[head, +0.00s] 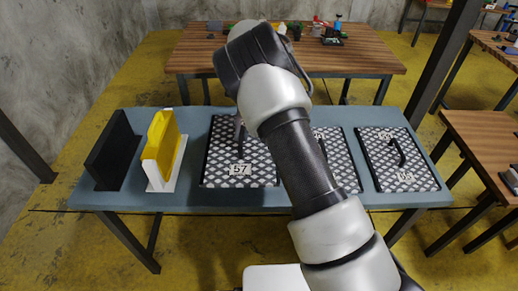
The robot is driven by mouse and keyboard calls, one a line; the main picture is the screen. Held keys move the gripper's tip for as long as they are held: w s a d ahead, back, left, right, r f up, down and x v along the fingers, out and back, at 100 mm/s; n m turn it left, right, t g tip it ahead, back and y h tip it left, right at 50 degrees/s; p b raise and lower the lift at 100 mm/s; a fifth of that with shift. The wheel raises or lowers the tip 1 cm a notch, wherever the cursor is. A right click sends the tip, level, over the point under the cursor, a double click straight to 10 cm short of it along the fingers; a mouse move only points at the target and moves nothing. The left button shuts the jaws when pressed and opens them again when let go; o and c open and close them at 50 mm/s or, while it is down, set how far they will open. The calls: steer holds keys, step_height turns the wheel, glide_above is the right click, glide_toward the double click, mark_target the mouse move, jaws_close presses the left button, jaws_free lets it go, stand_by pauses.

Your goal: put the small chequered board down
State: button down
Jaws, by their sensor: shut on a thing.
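Several black-and-white chequered boards lie on the blue-grey bench top. The left board (222,172) carries a label reading 57 and a dark upright piece (239,130), which I cannot identify for sure. A middle board (342,165) is largely hidden behind my arm. The right board (377,170) has a dark curved handle (398,152) and pale labels. I cannot tell which one is the small board. My gripper is hidden behind my arm, so what it holds does not show.
On the bench (190,202), a black upright panel (112,150) and a yellow piece in a white stand (163,150) are at the left. A wooden table (205,58) with small items stands behind. More wooden tables (485,140) and a dark post (447,60) are at right.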

step_height(320, 180, down, 9)
steer(key=shift+r+b, duration=0.15)
steer(key=shift+b, duration=0.35)
steer(key=c, duration=1.8)
jaws_free()
steer(key=shift+o, duration=0.2)
